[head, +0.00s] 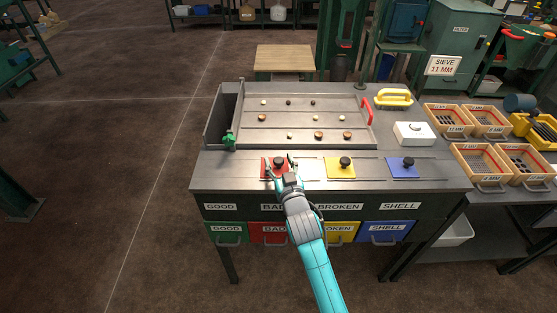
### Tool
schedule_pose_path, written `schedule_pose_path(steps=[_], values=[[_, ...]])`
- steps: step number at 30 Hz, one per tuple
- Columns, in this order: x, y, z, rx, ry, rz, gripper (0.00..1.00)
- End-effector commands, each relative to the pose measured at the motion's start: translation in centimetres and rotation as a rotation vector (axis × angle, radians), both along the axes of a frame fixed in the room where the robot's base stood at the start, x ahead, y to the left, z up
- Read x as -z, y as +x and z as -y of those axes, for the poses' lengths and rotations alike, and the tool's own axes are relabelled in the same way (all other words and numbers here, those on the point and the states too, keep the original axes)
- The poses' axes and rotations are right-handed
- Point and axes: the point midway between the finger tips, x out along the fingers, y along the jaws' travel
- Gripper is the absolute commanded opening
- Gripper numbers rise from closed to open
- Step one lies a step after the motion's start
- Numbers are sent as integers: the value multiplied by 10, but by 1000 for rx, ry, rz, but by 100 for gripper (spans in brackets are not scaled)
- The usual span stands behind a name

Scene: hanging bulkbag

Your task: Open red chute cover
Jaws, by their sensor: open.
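The red chute cover (269,172) lies on the front ledge of the grey sorting table, above the BAD label. Its dark knob (278,161) stands up from it. My gripper (279,164) is open over the red cover, with one finger on each side of the knob. I cannot tell whether the fingers touch the knob. My gripper hides the cover's near part.
The yellow cover (340,172) and blue cover (400,172) lie to the right, each with a black knob. A green piece (229,141) stands at the left. Behind are a tray with several small pieces, a red handle (366,110) and a white box (414,135).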

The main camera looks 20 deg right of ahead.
Motion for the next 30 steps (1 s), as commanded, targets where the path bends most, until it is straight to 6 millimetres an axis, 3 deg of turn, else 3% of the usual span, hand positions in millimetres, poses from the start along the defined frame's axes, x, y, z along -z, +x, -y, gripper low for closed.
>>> schedule_pose_path(steps=[13,20,21,30], values=[[0,11,1,0,-1,0,59],[0,11,1,0,-1,0,4],[0,11,1,0,-1,0,0],[0,11,1,0,-1,0,0]])
